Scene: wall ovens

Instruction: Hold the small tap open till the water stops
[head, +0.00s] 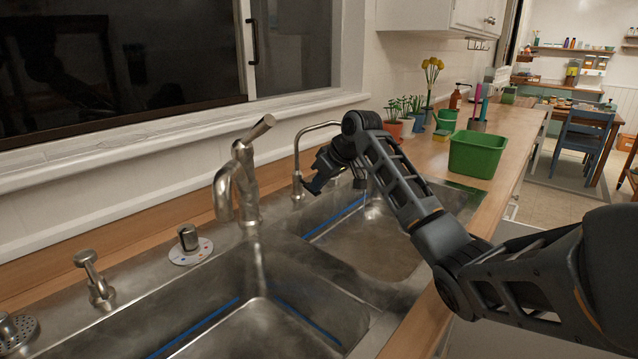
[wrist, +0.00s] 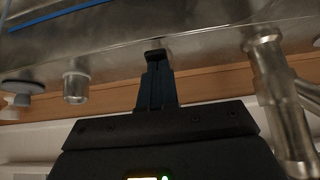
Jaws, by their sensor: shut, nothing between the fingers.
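The small tap (head: 297,160), a thin metal gooseneck, stands on the back rim of the sink, right of the large faucet (head: 240,180). Its spout arches right and is partly hidden by my arm. My gripper (head: 312,186) is shut and empty, its tips close to the tap's lower stem. In the wrist view my shut fingertips (wrist: 156,56) point at the sink deck, with a bit of metal just behind them. I cannot tell whether they touch the tap. No water stream is visible from the small tap; its outlet is hidden.
The double sink (head: 375,240) lies below, with blue lines along its basin walls. A round knob (head: 188,240) and a soap pump (head: 93,275) stand to the left. A green tub (head: 478,153) and potted plants (head: 393,130) stand on the wooden counter to the right.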

